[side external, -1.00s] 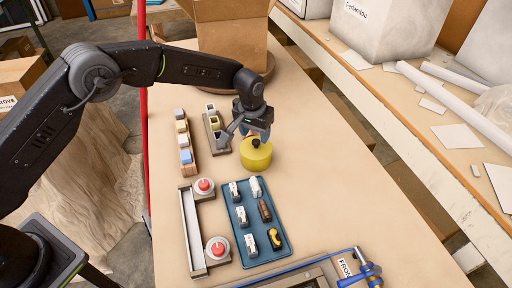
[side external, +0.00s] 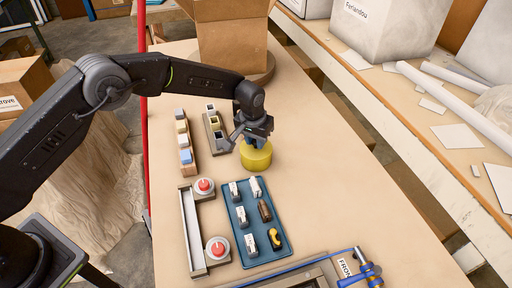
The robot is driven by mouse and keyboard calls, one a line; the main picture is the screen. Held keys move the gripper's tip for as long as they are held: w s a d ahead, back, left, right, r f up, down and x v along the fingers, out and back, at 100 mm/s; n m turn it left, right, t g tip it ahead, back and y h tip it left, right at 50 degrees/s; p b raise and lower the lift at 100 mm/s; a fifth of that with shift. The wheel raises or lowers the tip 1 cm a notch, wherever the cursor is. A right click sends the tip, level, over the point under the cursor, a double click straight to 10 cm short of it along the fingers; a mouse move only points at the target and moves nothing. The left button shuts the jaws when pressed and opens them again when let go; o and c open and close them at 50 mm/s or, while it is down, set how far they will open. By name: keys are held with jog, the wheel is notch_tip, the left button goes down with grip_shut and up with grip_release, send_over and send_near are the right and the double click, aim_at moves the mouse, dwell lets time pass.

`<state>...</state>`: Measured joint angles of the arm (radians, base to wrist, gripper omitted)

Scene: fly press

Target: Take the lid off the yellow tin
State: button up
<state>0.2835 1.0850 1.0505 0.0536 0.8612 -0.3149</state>
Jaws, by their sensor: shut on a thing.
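The yellow tin (side external: 257,160) stands upright on the tan worktable, right of the wooden block holders. Its lid is on top, and the dark knob seen on it a second ago is now hidden by my gripper. My gripper (side external: 256,142) points down directly over the tin, with its fingers at the lid's middle. It is shut on the lid's knob. No gap between lid and tin can be made out.
A blue tray (side external: 258,243) with several small items lies in front of the tin. Two red buttons (side external: 217,249) sit by a metal rail at left. Block holders (side external: 188,155) stand left of the tin, and a cardboard box (side external: 232,45) stands behind.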

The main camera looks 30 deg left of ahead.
jog(key=shift+c, duration=0.5)
jog(key=shift+r, duration=0.1)
notch_tip(320, 180, up, 4)
jog(key=s+a+r, duration=0.2)
jog(key=a+r, duration=0.4)
jog(key=a, duration=0.5)
jog(key=s+a+f, duration=0.4)
jog(key=s+a, duration=0.3)
jog(key=s, duration=0.2)
jog(key=w+d+f, duration=0.1)
jog(key=d+f, duration=0.1)
jog(key=d, duration=0.1)
jog(key=w+d+f, duration=0.1)
jog(key=d+f, duration=0.1)
jog(key=d, duration=0.2)
jog(key=w+d+f, duration=0.1)
jog(key=d+f, duration=0.2)
jog(key=d, duration=0.1)
jog(key=shift+f, duration=2)
